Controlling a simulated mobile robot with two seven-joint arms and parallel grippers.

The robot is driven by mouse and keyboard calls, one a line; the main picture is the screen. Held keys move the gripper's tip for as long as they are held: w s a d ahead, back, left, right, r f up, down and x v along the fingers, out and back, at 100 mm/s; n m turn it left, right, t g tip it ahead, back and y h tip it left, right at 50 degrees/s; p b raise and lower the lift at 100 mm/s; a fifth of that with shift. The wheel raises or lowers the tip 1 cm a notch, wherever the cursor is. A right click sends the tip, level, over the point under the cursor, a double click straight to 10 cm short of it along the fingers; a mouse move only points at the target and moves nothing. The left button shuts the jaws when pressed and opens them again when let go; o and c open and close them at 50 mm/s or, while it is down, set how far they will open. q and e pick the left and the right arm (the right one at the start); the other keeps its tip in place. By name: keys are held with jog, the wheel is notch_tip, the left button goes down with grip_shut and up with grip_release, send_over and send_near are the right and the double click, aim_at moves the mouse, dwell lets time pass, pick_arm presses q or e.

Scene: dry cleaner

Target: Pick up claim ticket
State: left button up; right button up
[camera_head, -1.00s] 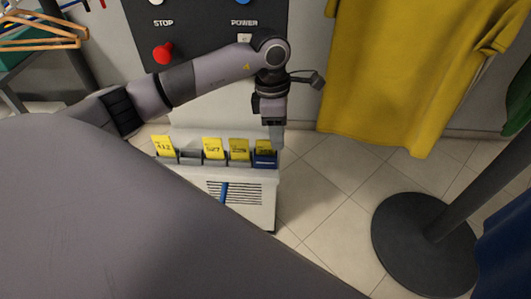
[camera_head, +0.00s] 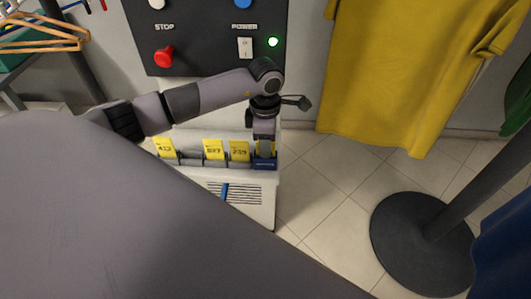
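Yellow claim tickets stand in a row of small slots on a white stand. Ticket 412 (camera_head: 166,147) is at the left, ticket 527 (camera_head: 214,149) is in the middle, and another ticket (camera_head: 239,150) is right of it. The rightmost ticket (camera_head: 273,148) stands in a blue holder (camera_head: 264,163) and is mostly hidden. My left gripper (camera_head: 264,150) points down at this rightmost ticket, with its fingers in front of it. I cannot tell whether the fingers are closed on it. My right gripper is not in view.
A dark control panel (camera_head: 205,60) with a red stop button and a lit green lamp is on the wall behind. A yellow shirt (camera_head: 385,70) hangs at the right. A round black stand base (camera_head: 410,235) is on the floor.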

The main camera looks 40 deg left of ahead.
pick_arm(q)
grip_shut()
jog(key=shift+r, duration=0.15)
notch_tip(320, 180, up, 20)
jog(key=shift+b, duration=0.35)
dwell(0.3)
notch_tip(320, 180, up, 7)
jog(key=p, duration=0.4)
jog(key=shift+r, duration=0.15)
dwell(0.6)
